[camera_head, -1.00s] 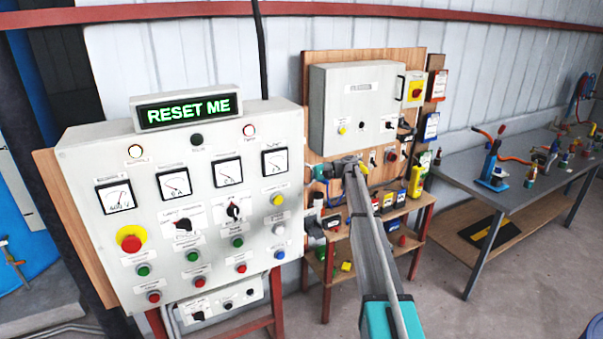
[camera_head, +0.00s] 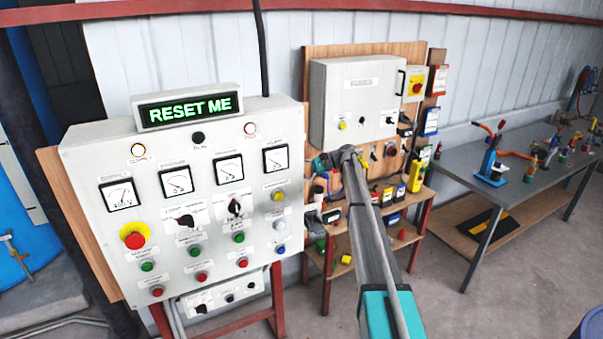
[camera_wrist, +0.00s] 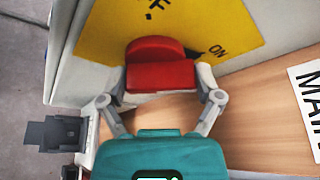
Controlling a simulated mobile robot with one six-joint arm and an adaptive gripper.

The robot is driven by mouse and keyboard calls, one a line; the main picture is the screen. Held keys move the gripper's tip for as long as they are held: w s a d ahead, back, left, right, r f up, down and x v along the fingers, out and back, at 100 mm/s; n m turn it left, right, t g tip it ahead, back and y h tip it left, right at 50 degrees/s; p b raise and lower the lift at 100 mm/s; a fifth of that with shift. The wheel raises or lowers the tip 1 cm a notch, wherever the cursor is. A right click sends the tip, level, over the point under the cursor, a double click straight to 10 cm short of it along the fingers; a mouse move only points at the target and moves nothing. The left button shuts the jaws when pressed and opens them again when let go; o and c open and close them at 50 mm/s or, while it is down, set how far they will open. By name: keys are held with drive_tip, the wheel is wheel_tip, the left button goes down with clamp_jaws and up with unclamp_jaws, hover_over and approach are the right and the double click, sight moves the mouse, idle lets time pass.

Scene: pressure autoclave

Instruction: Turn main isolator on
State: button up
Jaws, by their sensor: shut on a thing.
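In the wrist view, a red isolator knob (camera_wrist: 158,68) sits on a yellow plate (camera_wrist: 105,35). The plate has an ON mark to the right of the knob and part of another word, ending in F, above it. My gripper (camera_wrist: 160,88) has one finger on each side of the knob and is shut on it. I cannot tell which mark the knob points to. In the head view, my wrist (camera_head: 345,155) is just right of the control panel (camera_head: 75,155). My fingers and this knob cannot be made out there.
The panel's display (camera_head: 190,107) reads RESET ME. A fuse box (camera_head: 335,110) and another red-and-yellow switch (camera_head: 415,87) are on the board behind my arm. A wooden surface (camera_wrist: 260,110) lies right of the knob. A workbench (camera_head: 525,180) stands at the right.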

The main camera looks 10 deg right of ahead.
drive_tip(key=shift+a, duration=0.15)
drive_tip(key=o, duration=0.9)
drive_tip(key=shift+a, duration=0.1)
drive_tip(key=shift+n, duration=0.3)
